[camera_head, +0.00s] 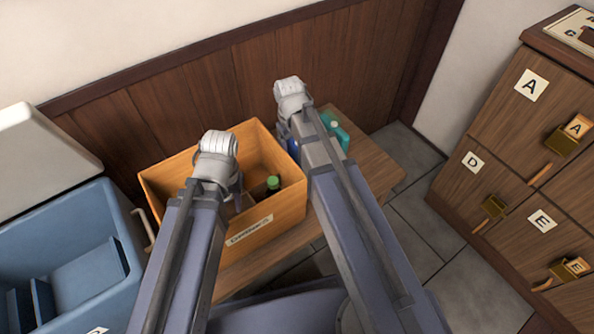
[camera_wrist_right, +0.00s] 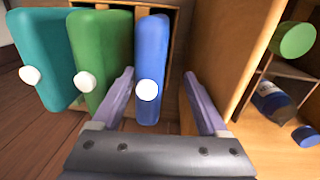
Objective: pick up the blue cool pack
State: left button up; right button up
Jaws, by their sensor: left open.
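The blue cool pack (camera_wrist_right: 152,50) stands upright with a white cap in the right wrist view, beside a green pack (camera_wrist_right: 102,50) and a teal pack (camera_wrist_right: 48,50). My right gripper (camera_wrist_right: 160,75) is open, its fingers on either side of the blue pack, with a gap showing at the right finger. In the head view, a sliver of the blue pack (camera_head: 293,148) shows beside my right arm, which hides most of it; the teal pack (camera_head: 335,130) shows to the right. My left gripper (camera_head: 236,195) is open over the wooden box, its fingers partly hidden.
The labelled wooden box (camera_head: 291,205) holds bottles, one with a green cap (camera_head: 273,182). It stands on a wooden bench (camera_head: 375,170) against the panelled wall. A blue cooler (camera_head: 80,230) is at the left. Lettered lockers (camera_head: 500,130) are at the right, with grey floor between.

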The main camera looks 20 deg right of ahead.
aim_at(296, 159)
jog(key=shift+w+d+f+b, duration=0.1)
jog(key=shift+f+b, duration=1.25)
jog(key=shift+f, duration=0.2)
jog(key=shift+d+f+b, duration=0.1)
jog(key=shift+f+b, duration=1.2)
jog(key=shift+f, duration=0.2)
jog(key=shift+r, duration=0.1)
grip_shut()
